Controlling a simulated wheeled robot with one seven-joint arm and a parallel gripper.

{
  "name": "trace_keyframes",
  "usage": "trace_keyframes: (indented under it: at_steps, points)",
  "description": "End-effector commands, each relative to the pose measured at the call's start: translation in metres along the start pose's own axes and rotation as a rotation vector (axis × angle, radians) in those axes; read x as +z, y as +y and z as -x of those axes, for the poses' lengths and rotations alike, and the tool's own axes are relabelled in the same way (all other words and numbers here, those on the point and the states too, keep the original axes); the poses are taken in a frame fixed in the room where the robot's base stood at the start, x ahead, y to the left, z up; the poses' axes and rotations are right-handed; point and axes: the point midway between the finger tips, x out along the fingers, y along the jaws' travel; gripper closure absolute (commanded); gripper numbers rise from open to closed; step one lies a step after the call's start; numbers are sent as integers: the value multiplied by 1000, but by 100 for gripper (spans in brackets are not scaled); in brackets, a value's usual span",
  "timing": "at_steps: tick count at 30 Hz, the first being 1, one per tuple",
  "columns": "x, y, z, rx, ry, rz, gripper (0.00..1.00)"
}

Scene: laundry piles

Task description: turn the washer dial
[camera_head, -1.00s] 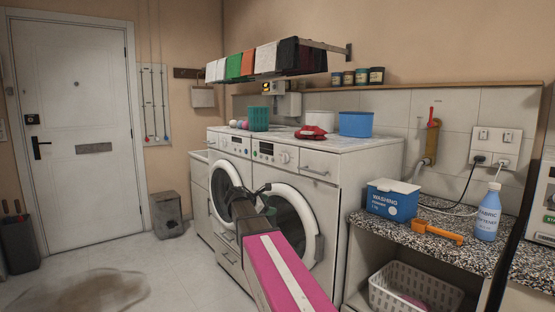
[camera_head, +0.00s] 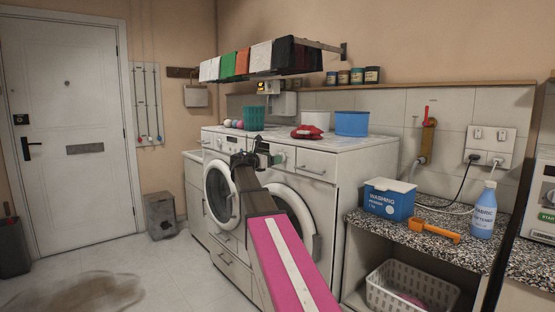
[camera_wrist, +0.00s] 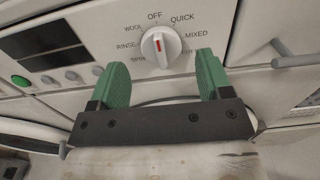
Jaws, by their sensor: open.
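The washer dial (camera_wrist: 155,48) is a round white knob with a red mark, seen in the wrist view. The mark points up, at OFF; WOOL, RINSE, QUICK and MIXED are printed around it. It is on the front panel of the right-hand white washer (camera_head: 317,187). My gripper (camera_wrist: 161,64) is open, its two green fingers spread to either side below the dial. Nothing is between them, and they look apart from the knob. In the head view my gripper (camera_head: 268,154) is at the washer's panel and hides part of it.
A dark display (camera_wrist: 42,42) and a green button (camera_wrist: 20,81) are left of the dial. A drawer handle (camera_wrist: 298,61) juts out on the right. A drying rack with cloths (camera_head: 262,58) hangs above. The counter (camera_head: 400,232) at right holds a washing powder box (camera_head: 390,200).

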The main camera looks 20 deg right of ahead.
Motion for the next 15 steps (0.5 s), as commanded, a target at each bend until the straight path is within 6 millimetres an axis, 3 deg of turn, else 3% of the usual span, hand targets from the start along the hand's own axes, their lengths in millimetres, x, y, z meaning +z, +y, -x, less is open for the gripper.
trace_keyframes:
  at_steps: [6,15]
  points:
    - [0,1,-26,0,0,0,28]
    - [0,0,-34,0,0,-1,28]
